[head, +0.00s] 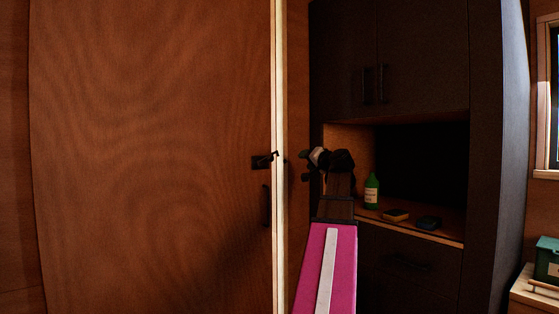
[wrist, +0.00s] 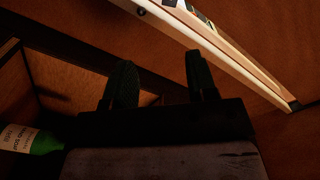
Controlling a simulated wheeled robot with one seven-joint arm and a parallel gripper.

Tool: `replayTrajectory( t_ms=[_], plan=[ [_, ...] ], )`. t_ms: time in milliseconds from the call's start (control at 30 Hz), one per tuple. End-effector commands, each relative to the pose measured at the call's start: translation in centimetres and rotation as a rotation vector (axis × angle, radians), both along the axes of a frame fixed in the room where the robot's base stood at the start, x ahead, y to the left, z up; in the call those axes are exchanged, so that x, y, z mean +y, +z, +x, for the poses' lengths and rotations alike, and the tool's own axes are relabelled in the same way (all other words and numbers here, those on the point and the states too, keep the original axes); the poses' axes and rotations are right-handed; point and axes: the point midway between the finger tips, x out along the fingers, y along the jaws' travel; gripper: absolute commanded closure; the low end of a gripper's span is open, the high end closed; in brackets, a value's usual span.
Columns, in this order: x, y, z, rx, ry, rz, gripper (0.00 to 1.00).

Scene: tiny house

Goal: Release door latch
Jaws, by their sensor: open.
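A brown wooden door (head: 150,150) fills the left of the head view, with its pale edge (head: 279,230) facing me. A black latch handle (head: 262,161) sits on its face beside that edge. My gripper (head: 305,166) is just right of the door edge, at about latch height, open with nothing seen between its fingers. In the wrist view its two dark fingers (wrist: 160,82) stand apart. The pale door edge (wrist: 245,65) runs diagonally beyond them, with a dark plate near the top. The latch handle cannot be made out there.
Behind my gripper is a dark cabinet (head: 415,65) with an open niche. On its shelf (head: 440,236) stand a green bottle (head: 371,192), a yellow sponge-like block (head: 396,215) and a dark block (head: 428,222). The bottle (wrist: 40,141) also shows at the wrist view's left.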

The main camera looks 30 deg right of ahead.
Motion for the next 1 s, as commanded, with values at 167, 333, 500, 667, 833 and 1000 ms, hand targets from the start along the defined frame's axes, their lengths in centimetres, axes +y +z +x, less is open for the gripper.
replayTrajectory(
  t_ms=[167, 333, 500, 667, 833, 1000],
  plan=[
    [-0.2, 0.0, -2.9, 0.0, -0.001, 0.0, 0.48],
    [-0.3, 0.0, -4.1, 0.0, 0.0, 0.001, 0.48],
    [-0.3, 0.1, -4.4, 0.0, 0.0, 0.001, 0.48],
    [-0.3, 0.1, -4.3, 0.0, 0.0, 0.001, 0.54],
    [-0.4, -0.2, -3.0, -0.016, 0.039, 0.095, 1.0],
    [-0.6, -1.5, 1.2, -0.067, 0.192, 0.464, 1.0]
  ],
)
